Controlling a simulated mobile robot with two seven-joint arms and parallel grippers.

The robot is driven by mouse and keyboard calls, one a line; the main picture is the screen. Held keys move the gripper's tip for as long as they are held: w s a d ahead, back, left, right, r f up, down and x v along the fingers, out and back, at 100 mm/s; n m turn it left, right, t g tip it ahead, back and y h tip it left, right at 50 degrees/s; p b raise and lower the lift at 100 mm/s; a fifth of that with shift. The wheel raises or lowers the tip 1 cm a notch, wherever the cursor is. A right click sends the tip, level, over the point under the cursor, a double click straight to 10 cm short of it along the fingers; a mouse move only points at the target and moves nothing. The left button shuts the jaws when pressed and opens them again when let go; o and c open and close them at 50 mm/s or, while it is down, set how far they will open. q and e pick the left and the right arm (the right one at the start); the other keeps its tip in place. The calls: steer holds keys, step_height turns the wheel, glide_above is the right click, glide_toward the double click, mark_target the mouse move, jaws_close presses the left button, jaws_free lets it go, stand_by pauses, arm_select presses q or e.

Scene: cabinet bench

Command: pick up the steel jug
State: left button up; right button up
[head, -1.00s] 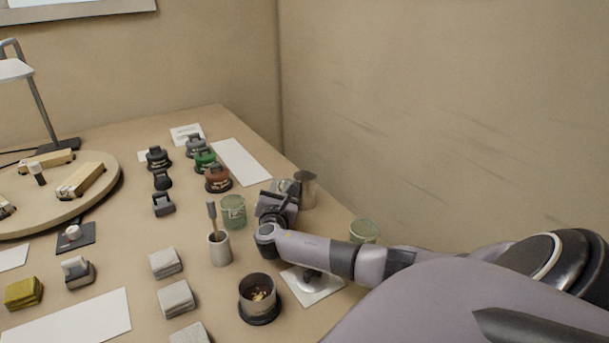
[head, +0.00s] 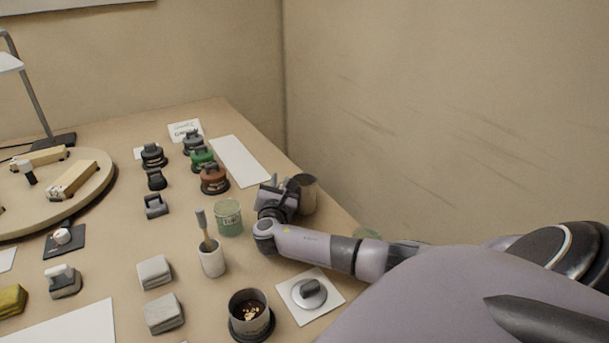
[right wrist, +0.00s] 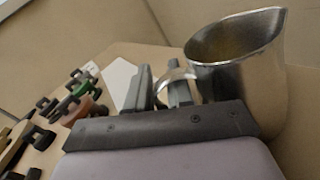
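The steel jug (head: 305,194) stands at the table's right edge in the head view, partly hidden by my right gripper (head: 279,184). In the right wrist view the jug (right wrist: 245,75) is at the upper right, with its spout to the right and its curved handle (right wrist: 172,77) towards the fingers. My right gripper (right wrist: 160,88) has its two fingers apart, with the handle's loop reaching between them. A gap shows between the fingers, and I see no firm grip on the handle. My left gripper is in neither view.
A green jar (head: 228,218) and a pot with a brush (head: 211,257) stand left of my right arm. A dark cup (head: 250,314) and a knob on a white plate (head: 311,294) are in front. The wall is close behind the jug.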

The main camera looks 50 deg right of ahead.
jaws_close()
steer(key=shift+r, duration=0.1)
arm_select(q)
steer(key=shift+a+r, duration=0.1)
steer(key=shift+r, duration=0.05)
arm_select(e)
steer(key=shift+r, duration=0.15)
